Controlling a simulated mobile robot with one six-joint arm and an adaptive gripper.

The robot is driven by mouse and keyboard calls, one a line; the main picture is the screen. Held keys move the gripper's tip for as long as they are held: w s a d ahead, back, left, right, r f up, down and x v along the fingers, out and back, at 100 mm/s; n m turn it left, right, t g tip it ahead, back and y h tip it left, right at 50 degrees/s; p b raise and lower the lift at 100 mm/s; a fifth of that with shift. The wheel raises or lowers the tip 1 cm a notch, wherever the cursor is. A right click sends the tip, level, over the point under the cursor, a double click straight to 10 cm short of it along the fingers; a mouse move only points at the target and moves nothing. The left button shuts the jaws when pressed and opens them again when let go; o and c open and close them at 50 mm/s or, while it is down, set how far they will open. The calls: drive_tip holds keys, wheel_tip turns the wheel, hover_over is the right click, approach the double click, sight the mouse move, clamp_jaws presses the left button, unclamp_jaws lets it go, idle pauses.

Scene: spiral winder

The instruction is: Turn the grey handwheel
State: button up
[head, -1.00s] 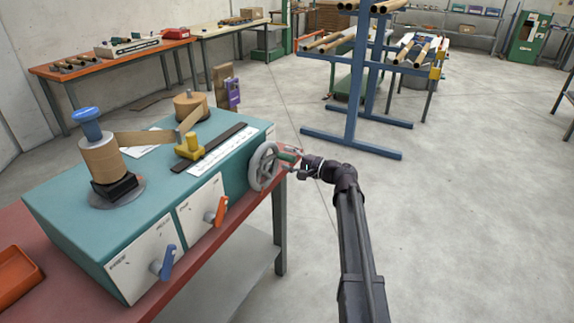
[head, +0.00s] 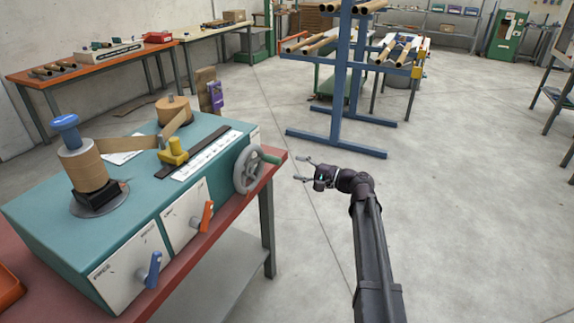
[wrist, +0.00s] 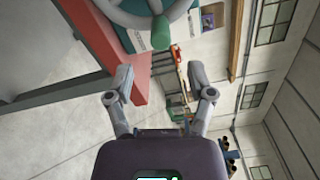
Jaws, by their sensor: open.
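The grey handwheel (head: 248,169) is on the right end of the teal winder (head: 150,157). Its green handle (head: 271,158) sticks out to the right from the rim. My gripper (head: 299,168) is open and empty, to the right of the handwheel and apart from it. In the wrist view, part of the handwheel (wrist: 143,17) shows at the top with its green handle (wrist: 161,32). My open fingers (wrist: 162,92) lie below the handle there, with a gap between them and nothing held.
The winder stands on a red bench (head: 220,205); its edge (wrist: 127,75) shows close to my left finger in the wrist view. An orange lever (head: 206,216) and a blue lever (head: 150,270) project from the winder front. A blue rack (head: 340,138) stands behind. Floor to the right is clear.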

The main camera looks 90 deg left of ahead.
drive_tip(key=shift+v, duration=1.4)
drive_tip(key=shift+s+a+f, duration=0.1)
drive_tip(key=shift+s, duration=0.05)
drive_tip(key=c, duration=0.8)
drive_tip(key=shift+s+a+m, duration=0.2)
drive_tip(key=shift+m, duration=0.2)
clamp_jaws()
drive_tip(key=s+a+f+m+t+y+b, duration=0.25)
drive_tip(key=s+m+t+y, duration=0.35)
drive_tip(key=m, duration=0.4)
drive_tip(key=s+a+f+m+t+y+b, duration=0.2)
drive_tip(key=s+m+t+y+b, duration=0.1)
drive_tip(key=m+t, duration=0.65)
drive_tip(key=s+d+f+m+t+h+b, duration=0.1)
drive_tip(key=s+d+f+m+t+b, duration=0.1)
drive_tip(key=d+m+t, duration=0.6)
drive_tip(key=shift+s+m+t+h, duration=0.3)
drive_tip(key=shift+s+m+t, duration=0.3)
drive_tip(key=shift+m, duration=1.85)
drive_tip(key=shift+f, duration=0.1)
